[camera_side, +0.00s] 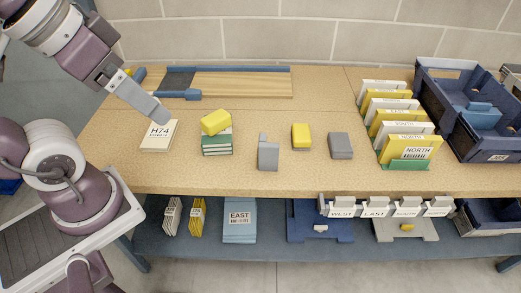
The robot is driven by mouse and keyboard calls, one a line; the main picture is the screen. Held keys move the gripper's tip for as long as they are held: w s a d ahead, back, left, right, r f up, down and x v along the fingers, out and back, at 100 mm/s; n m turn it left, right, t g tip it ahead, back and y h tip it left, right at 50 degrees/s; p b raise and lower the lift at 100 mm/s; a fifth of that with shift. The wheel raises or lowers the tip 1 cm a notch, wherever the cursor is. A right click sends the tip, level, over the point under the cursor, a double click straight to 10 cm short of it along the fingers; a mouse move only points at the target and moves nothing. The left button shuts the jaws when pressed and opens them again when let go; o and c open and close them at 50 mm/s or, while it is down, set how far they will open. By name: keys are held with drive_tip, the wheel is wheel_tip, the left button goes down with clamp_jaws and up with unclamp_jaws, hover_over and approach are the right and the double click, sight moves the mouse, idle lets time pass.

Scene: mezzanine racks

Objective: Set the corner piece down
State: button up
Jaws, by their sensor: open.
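A grey L-shaped block (268,157), which looks like the corner piece, rests on the tan worktop near its middle front. My gripper (158,114) is at the left of the worktop, well to the left of the grey L-shaped block and apart from it. It appears just above or behind the white H74 card block (160,135). Its fingers are seen from the side, and nothing shows between them. I cannot tell whether it touches the H74 block.
A yellow block (216,122) lies on a green stack (217,143). Another yellow block (301,136) and a grey block (340,146) stand right of the L-shaped one. A card rack (405,165), blue bin (435,85) and wooden track (240,84) border the worktop.

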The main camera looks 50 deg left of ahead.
wheel_tip(320, 180, up, 4)
drive_tip(key=m+t+y, duration=0.5)
drive_tip(key=m+y, duration=0.4)
drive_tip(key=m, duration=1.9)
hover_over(270, 156)
drive_tip(key=s+d, duration=0.1)
drive_tip(key=d, duration=0.1)
drive_tip(key=f, duration=0.2)
drive_tip(key=shift+g, duration=0.3)
drive_tip(key=f, duration=3.2)
drive_tip(key=shift+s+a, duration=0.25)
drive_tip(key=shift+a, duration=0.05)
drive_tip(key=x, duration=0.7)
drive_tip(key=shift+s+a+f, duration=0.15)
drive_tip(key=shift+s+f, duration=0.05)
drive_tip(key=shift+f, duration=0.05)
drive_tip(key=shift+w, duration=0.1)
drive_tip(key=shift+c, duration=0.5)
